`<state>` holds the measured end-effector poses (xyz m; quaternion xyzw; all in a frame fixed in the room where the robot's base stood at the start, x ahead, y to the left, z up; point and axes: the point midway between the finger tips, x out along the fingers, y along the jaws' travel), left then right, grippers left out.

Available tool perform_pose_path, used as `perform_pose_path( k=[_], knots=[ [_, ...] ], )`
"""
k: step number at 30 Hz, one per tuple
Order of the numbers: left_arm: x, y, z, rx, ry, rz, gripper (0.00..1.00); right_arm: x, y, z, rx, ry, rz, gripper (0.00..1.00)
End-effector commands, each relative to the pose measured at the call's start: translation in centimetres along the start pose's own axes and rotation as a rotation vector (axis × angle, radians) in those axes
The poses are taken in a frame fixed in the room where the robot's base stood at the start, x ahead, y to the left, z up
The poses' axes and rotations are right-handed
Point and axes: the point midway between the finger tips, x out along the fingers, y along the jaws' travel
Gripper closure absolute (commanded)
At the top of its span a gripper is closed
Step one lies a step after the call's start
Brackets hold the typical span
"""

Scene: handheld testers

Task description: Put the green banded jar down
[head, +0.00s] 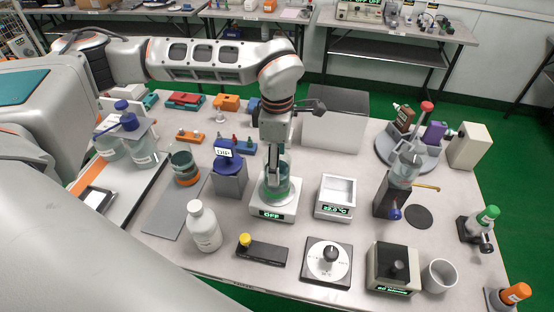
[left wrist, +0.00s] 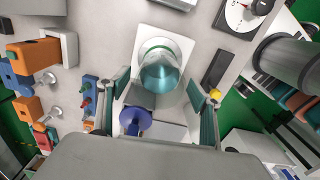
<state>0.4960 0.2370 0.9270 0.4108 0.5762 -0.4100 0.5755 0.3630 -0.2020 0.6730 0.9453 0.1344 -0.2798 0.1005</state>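A clear glass jar with a green band or green-teal contents (head: 277,188) stands upright on the white plate device (head: 286,211) with the OFF display. It also shows in the left wrist view (left wrist: 162,78). My left gripper (head: 276,168) points down over it. My right gripper is not in view. A second jar with green and orange (head: 185,167) stands farther left.
A grey stand (head: 229,180) with a blue DIP display stands close left of the plate. A small white scale (head: 335,197) stands to its right, a white bottle (head: 204,228) at front left. A dark bar with a yellow knob (head: 262,251) lies in front.

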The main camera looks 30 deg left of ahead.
Motion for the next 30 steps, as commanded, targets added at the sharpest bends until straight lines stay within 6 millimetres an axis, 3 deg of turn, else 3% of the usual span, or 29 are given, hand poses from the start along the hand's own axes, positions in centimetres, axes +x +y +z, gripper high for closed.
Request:
perform_pose_path(
  k=[11,24,30],
  knots=[
    [-1.1,0.1,0.0,0.000,-0.001,0.002,0.36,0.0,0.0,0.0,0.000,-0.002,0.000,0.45],
    [-9.5,0.1,0.0,-0.001,-0.001,0.004,0.36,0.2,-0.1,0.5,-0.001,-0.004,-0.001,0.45],
    [-11.8,0.1,0.0,-0.001,-0.001,0.001,0.36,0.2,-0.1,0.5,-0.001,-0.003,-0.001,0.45]
  ],
)
